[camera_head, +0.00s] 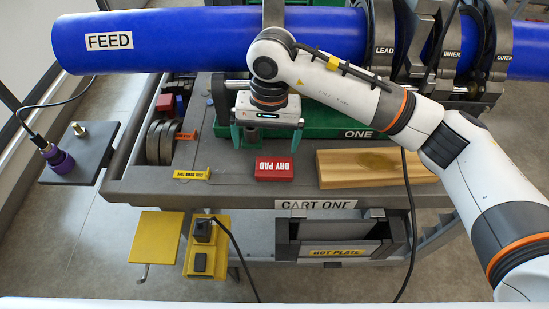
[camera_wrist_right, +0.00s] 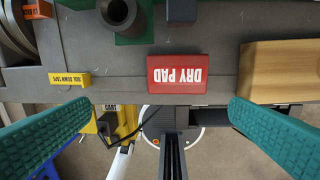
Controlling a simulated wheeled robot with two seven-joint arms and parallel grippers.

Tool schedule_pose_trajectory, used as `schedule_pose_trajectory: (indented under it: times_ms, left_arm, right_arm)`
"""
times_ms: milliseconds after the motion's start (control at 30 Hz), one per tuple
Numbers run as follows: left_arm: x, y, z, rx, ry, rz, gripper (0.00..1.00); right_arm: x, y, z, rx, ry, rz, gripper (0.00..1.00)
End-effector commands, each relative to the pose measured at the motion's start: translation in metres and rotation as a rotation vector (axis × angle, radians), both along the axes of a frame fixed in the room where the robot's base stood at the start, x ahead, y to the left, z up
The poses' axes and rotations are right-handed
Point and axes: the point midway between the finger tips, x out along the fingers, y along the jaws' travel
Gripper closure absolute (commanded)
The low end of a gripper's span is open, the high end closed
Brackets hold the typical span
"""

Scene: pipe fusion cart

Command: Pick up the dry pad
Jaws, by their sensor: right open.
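The dry pad (camera_head: 274,169) is a small red block with white lettering, lying on the grey cart top near its front edge. It also shows in the right wrist view (camera_wrist_right: 178,75), just above the middle. My right gripper (camera_head: 267,140) is open and empty, with teal fingers pointing down over the cart, behind the pad in the head view. In the right wrist view the two fingers (camera_wrist_right: 158,128) are spread wide at the left and right edges, with the pad between and beyond them. The pad is untouched. My left gripper is not in view.
A wooden block (camera_head: 375,167) lies right of the pad, and a small yellow label block (camera_head: 192,173) lies to its left. A blue pipe (camera_head: 210,40) runs across above the cart, through clamps at right. The green base (camera_head: 320,123) is behind the pad.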

Motion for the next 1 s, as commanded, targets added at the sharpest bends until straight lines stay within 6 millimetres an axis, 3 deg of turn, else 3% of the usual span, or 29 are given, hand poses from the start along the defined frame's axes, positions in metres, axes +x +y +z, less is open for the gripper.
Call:
schedule_pose_trajectory:
  times_ms: [167,400,667,800,1000]
  left_arm:
    - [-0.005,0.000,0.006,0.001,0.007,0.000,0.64]
    - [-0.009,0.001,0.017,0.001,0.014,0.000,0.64]
    - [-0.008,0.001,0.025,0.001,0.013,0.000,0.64]
    - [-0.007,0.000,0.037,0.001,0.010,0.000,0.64]
    - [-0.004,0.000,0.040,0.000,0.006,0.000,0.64]
  right_arm:
    - [0.009,-0.015,-0.010,-0.084,-0.031,0.015,0.00]
    - [0.008,-0.015,-0.051,-0.079,-0.028,0.015,0.00]
    - [0.009,-0.015,-0.071,-0.077,-0.028,0.015,0.00]
    - [0.010,-0.017,-0.092,-0.078,-0.025,0.013,0.00]
    - [0.011,-0.017,-0.114,-0.076,-0.030,0.014,0.00]
